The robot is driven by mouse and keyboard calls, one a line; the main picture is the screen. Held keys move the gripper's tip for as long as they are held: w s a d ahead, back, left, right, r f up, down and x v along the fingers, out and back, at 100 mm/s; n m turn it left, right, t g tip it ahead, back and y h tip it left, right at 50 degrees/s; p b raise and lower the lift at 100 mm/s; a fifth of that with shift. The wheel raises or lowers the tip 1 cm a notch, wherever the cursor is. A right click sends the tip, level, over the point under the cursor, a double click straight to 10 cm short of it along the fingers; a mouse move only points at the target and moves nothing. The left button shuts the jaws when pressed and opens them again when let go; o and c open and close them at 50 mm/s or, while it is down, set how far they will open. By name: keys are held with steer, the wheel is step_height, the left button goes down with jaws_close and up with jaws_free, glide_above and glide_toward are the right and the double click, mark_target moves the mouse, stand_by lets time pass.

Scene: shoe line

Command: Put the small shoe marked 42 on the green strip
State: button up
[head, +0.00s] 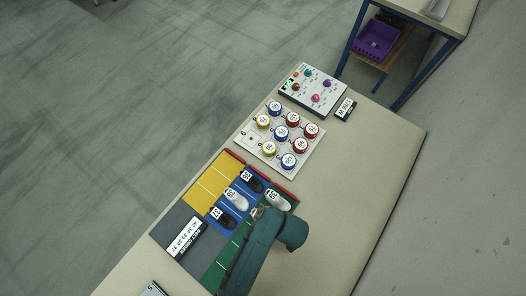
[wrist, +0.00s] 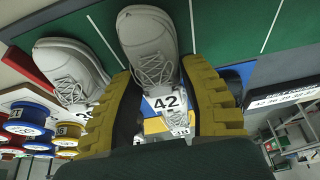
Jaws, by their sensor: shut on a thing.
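A light grey shoe marked 42 (wrist: 148,38) is between the yellow-padded fingers of my gripper (wrist: 158,85) in the wrist view. The gripper is shut on it, with the 42 label facing the camera. The green strip (wrist: 232,28) with white lines lies behind the shoe; whether they touch is unclear. In the head view, my gripper (head: 258,212) is over the green strip (head: 218,272), and my arm hides much of it; I cannot make out the held shoe there. Another pale shoe (head: 277,202) rests at the strip's far end; it also shows left in the wrist view (wrist: 68,68).
The blue strip (head: 222,220) holds dark shoes (head: 221,216) and a white one (head: 236,199). A yellow strip (head: 203,192) lies beyond it, beside a grey area with a sign (head: 187,238). A board of round pieces (head: 252,137) and a control panel (head: 301,90) stand farther back.

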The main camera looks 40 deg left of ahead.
steer(key=shift+f, duration=0.1)
steer(key=o, duration=1.1)
steer(key=p+v, duration=0.2)
steer(key=v, duration=1)
steer(key=w+d+r+m+t+h, duration=0.15)
steer(key=w+r+m+t, duration=0.3)
steer(key=w+r, duration=0.5)
steer(key=w+d+r+m+t, duration=0.35)
steer(key=w+r+t, duration=0.3)
steer(key=r, duration=0.55)
steer(key=s+d+r+m+t+h, duration=0.1)
steer(key=r+m+t, duration=0.4)
steer(key=r, duration=1)
steer(key=s+d+r+m+t+h, duration=0.2)
steer(key=d+r+m+t, duration=0.3)
steer(key=r, duration=1.1)
steer(key=shift+s+r+m+t, duration=0.35)
steer(key=shift+s+t, duration=0.2)
steer(key=shift+t, duration=0.15)
